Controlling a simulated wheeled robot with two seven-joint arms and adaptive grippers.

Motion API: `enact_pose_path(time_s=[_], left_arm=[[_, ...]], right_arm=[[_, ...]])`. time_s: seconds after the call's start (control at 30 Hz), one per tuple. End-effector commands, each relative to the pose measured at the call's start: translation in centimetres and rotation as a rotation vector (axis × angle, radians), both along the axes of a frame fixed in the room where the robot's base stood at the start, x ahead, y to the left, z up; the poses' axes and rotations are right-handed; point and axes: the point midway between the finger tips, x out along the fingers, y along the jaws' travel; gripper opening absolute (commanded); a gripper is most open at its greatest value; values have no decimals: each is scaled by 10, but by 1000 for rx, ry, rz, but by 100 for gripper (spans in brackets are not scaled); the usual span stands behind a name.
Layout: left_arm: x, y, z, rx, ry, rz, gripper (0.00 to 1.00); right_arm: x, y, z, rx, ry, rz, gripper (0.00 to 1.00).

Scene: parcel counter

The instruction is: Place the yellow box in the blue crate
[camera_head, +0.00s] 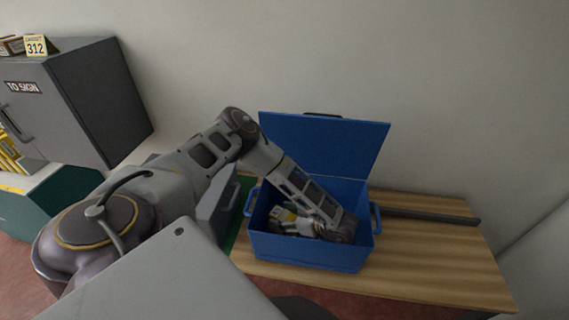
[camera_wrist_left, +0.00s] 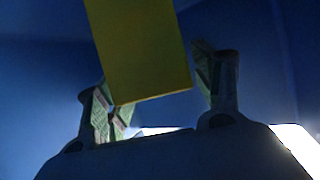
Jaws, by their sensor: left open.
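The blue crate (camera_head: 310,252) stands on the wooden counter with its lid raised at the back. My left arm reaches down into it, and my left gripper (camera_head: 296,226) is inside, below the rim. In the left wrist view the yellow box (camera_wrist_left: 140,45) lies at the fingers of the same gripper (camera_wrist_left: 153,68), which are spread with a gap on the right side. In the head view only a small yellowish patch of the box (camera_head: 284,213) shows beside the gripper. The crate floor under the gripper is mostly hidden. My right gripper is not in view.
The wooden counter (camera_head: 440,255) is clear to the right of the crate, except for a dark bar (camera_head: 430,215) along its back. A green mat (camera_head: 240,220) shows left of the crate.

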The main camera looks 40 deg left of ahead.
Motion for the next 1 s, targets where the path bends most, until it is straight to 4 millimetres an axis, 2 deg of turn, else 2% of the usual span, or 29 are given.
enact_pose_path(time_s=[0.27, 0.8, 1.0], left_arm=[[2, -6, 5, -1, -2, -1, 68], [10, -53, 28, -1, -1, -3, 68], [12, -63, 33, 0, -1, 0, 68]], right_arm=[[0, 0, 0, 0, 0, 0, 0], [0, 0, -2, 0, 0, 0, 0], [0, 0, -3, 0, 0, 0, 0]])
